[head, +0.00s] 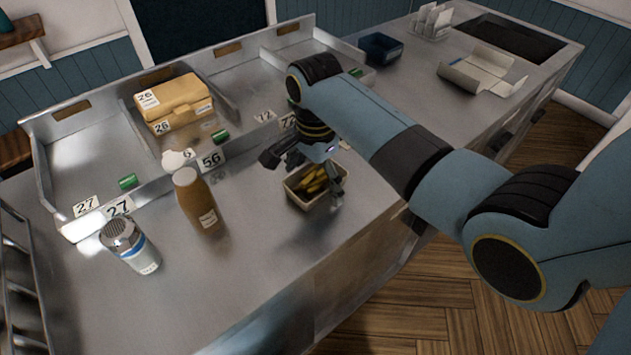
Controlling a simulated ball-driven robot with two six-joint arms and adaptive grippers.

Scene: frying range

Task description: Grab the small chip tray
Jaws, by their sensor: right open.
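The small chip tray (315,199) is a light cardboard tray holding yellow chips. It sits on the steel counter near its front edge, in the middle of the head view. My right gripper (304,176) is open above and around the tray, with one finger at the tray's right side and the other up at its left back. Whether the fingers touch the tray cannot be told. The gripper and wrist hide part of the tray's back. My left gripper is not in view.
A brown sauce bottle (197,200) and a metal-topped shaker (130,246) stand left of the tray. A cardboard box (174,103) sits in a numbered steel bay behind. A dark blue container (380,48) stands at the back. The counter (255,265) front left of the tray is clear.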

